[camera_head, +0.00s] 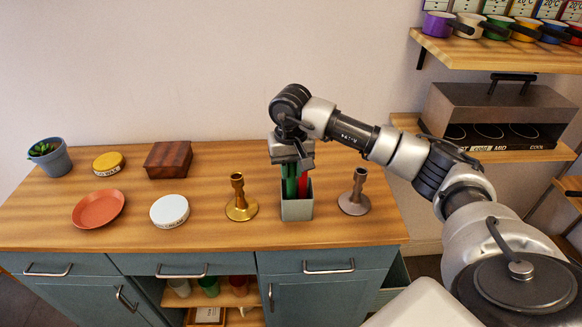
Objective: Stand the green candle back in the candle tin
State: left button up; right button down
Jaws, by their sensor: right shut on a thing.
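The candle tin (297,209) is a grey-green square holder on the wooden counter, between two candlesticks. The green candle (290,187) stands upright at the tin's mouth, its lower end hidden behind the tin's front wall. A red candle (303,186) stands just to its right in the same tin. My right gripper (291,166) is above the tin, pointing down, shut on the green candle near its upper part. I cannot tell whether the green candle touches the tin's floor. My left gripper is not in view.
A brass candlestick (240,203) stands left of the tin and a brown-grey one (354,197) stands right of it. Farther left are a white lid (169,211), an orange plate (98,208), a wooden box (168,159), a yellow tin (108,162) and a potted plant (52,160).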

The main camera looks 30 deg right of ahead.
jog(key=shift+f, duration=0.15)
jog(key=c, duration=0.9)
grip_release()
notch_tip(320, 180, up, 11)
jog(key=shift+f+b, duration=0.1)
jog(key=shift+b, duration=0.85)
